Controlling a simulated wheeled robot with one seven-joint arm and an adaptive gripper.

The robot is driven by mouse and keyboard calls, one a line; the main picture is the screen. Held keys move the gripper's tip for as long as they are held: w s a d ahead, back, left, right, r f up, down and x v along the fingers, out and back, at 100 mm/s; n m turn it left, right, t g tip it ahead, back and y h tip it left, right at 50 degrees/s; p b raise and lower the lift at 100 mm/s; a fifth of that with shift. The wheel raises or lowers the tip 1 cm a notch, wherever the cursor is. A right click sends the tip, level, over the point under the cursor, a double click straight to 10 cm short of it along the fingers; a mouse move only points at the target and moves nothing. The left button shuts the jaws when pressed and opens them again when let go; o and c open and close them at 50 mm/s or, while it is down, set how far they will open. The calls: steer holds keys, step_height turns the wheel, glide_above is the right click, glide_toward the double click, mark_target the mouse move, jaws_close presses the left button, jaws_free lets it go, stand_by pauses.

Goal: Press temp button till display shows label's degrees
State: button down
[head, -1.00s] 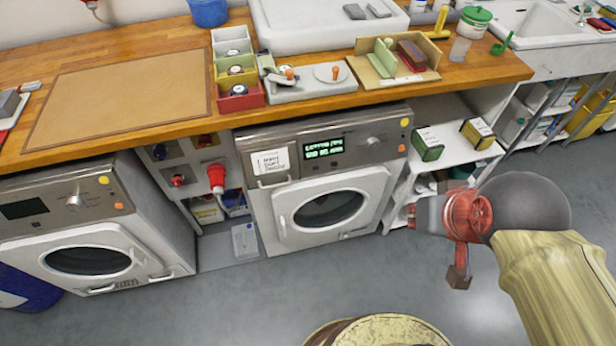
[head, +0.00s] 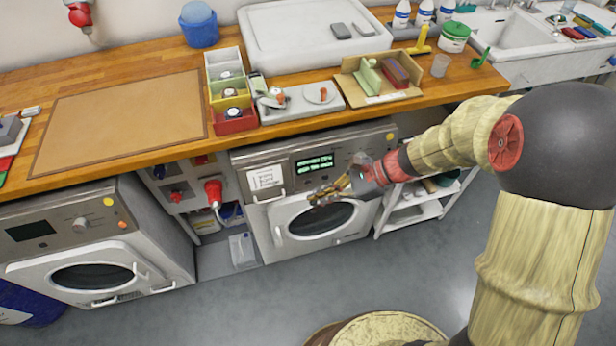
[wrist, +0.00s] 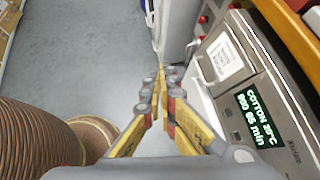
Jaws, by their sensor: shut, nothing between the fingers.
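The washing machine (head: 262,212) stands under the counter, and its lit display (head: 316,164) glows green. In the wrist view the display (wrist: 259,118) reads what looks like "COTTON", a degree figure that I cannot read surely, and a minutes line. A white paper label (head: 265,178) is on the panel left of the display; it also shows in the wrist view (wrist: 225,58), its writing too small to read. My gripper (head: 316,198) is shut and empty, in front of the machine just below the display. My gripper hides part of the door; I cannot make out the temp button.
A second machine (head: 95,225) with a dark display stands at the left. A white shelf (head: 412,208) stands right of the machine. The wooden counter (head: 180,62) overhangs the panels. The grey floor in front is clear.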

mark_target(308, 182)
steer(key=w+f+m+t+y+p, duration=0.1)
steer(key=w+f+m+t+p, duration=0.1)
steer(key=f+m, duration=0.6)
steer(key=w+d+f+m+t+y+p, duration=0.1)
steer(key=w+f+m+t, duration=0.3)
steer(key=f+m, duration=0.4)
steer(key=shift+w+f+p, duration=0.6)
steer(key=shift+f+p, duration=0.05)
steer(key=shift+p, duration=0.05)
steer(key=shift+w, duration=0.1)
steer(key=w+a+f+b, duration=0.2)
steer(key=w+b, duration=0.2)
steer(key=w, duration=0.4)
steer(key=shift+f, duration=0.35)
steer(key=shift+w+a, duration=0.1)
steer(key=shift+w+a, duration=0.1)
steer(key=shift+w, duration=0.15)
